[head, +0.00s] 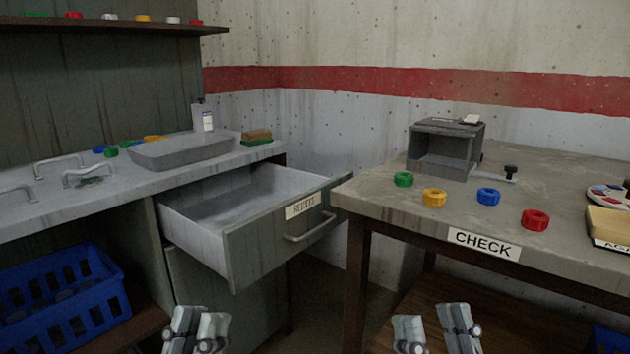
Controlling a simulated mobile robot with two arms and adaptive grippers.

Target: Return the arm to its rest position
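My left gripper (197,330) is low in the head view, in front of the left cabinet and below the open drawer. My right gripper (437,330) is low in the view, in front of the table marked CHECK. Both grippers show only their upper parts at the bottom edge. The right one has a clear gap between its two fingers and nothing in it. The left one's fingers look close together, and I cannot tell whether they are shut. Neither gripper touches any object that I can see.
A drawer (269,248) labelled REJECTS stands pulled out from the left workbench (120,190). The CHECK table (380,196) bears green, yellow, blue and red rings and a grey box device (444,150). A blue crate (62,300) sits low at left. Floor shows between the benches.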

